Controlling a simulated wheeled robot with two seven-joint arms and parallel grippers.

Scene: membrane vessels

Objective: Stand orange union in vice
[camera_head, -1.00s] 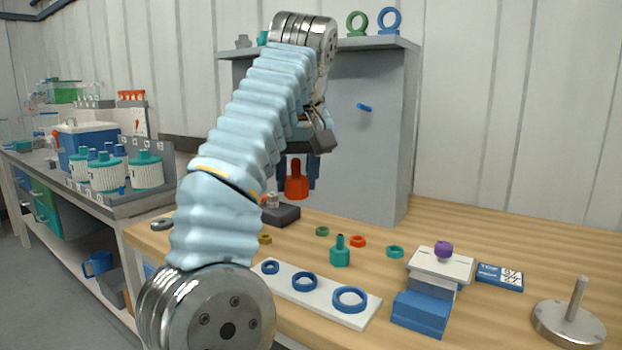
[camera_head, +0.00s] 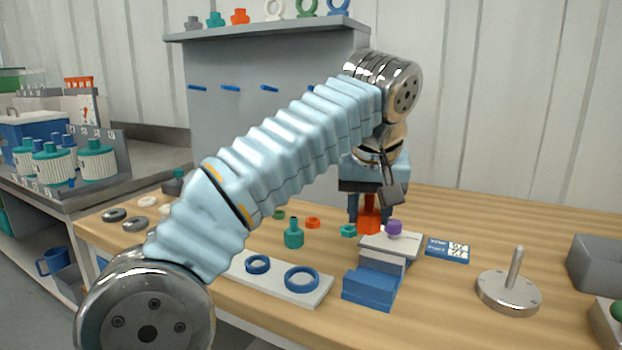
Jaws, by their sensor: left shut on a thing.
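My left gripper (camera_head: 369,214) points down and is shut on the orange union (camera_head: 369,218). It holds the union upright behind the stepped blue-and-grey block (camera_head: 370,288). Whether the union's lower end touches anything is hidden by that block's light plate (camera_head: 380,246). This block may be the vice, but I cannot tell for certain. A purple ball (camera_head: 394,228) sits on its plate, just in front of the union. My right gripper is not in view.
A teal union (camera_head: 294,234) stands on the table to the left, near small orange (camera_head: 313,222) and teal (camera_head: 348,231) rings. A white board (camera_head: 318,294) holds blue rings. A metal post on a round base (camera_head: 509,293) stands right, beside a blue card (camera_head: 447,249).

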